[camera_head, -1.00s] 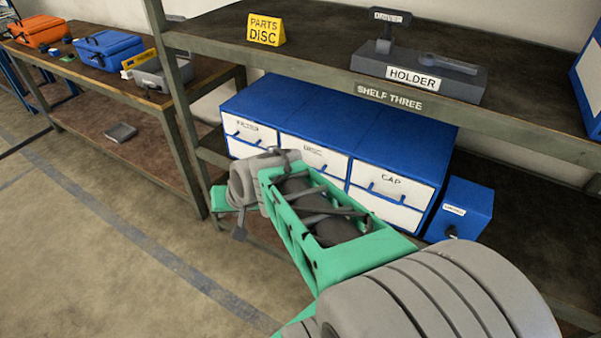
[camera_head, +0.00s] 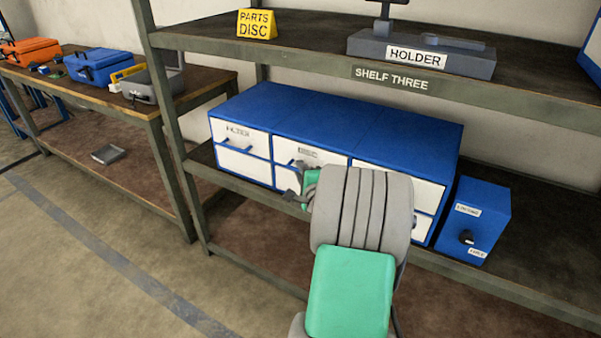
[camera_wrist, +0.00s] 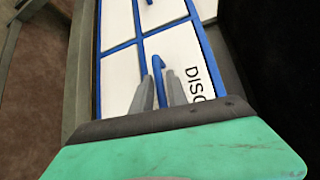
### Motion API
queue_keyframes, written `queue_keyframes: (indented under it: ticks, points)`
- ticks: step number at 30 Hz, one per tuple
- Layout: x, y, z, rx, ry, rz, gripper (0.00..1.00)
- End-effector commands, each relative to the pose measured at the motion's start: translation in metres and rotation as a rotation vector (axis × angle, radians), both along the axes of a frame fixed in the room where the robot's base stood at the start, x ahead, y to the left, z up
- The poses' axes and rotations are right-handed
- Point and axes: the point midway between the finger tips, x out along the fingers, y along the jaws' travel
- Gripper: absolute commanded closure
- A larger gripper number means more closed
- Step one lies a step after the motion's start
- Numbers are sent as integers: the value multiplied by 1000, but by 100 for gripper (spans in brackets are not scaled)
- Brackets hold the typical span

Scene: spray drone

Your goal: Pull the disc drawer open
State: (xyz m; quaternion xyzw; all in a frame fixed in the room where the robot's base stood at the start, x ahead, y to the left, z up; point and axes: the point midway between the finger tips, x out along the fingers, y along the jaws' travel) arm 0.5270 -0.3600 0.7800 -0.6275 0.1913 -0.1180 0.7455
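The disc drawer (camera_head: 332,157) is the upper white front in the middle column of the blue drawer cabinet (camera_head: 335,116). It looks closed, level with its neighbours. In the wrist view its white front (camera_wrist: 186,42) carries the label "DISC" and a blue bar handle (camera_wrist: 161,78). My gripper (camera_wrist: 161,84) is at this handle, one grey finger on each side of the bar. The fingers stand apart with narrow gaps beside the bar, so it looks open around it. In the head view my gripper (camera_head: 295,180) is partly hidden by my wrist, and the handle is hard to see.
The cabinet stands on the middle shelf under a board marked "SHELF THREE" (camera_head: 391,78). A small blue box (camera_head: 482,205) with a black knob is right of it. A parts disc sign (camera_head: 257,24) and a holder (camera_head: 420,57) are above. Open floor lies left.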

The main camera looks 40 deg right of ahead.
Motion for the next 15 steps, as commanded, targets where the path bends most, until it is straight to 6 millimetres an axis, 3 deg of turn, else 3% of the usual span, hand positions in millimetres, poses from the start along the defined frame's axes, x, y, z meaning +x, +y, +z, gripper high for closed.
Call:
queue_keyframes:
  ticks: [7,15]
  points:
    - [1,0,0,0,1,0,82]
    - [1,0,0,0,1,0,100]
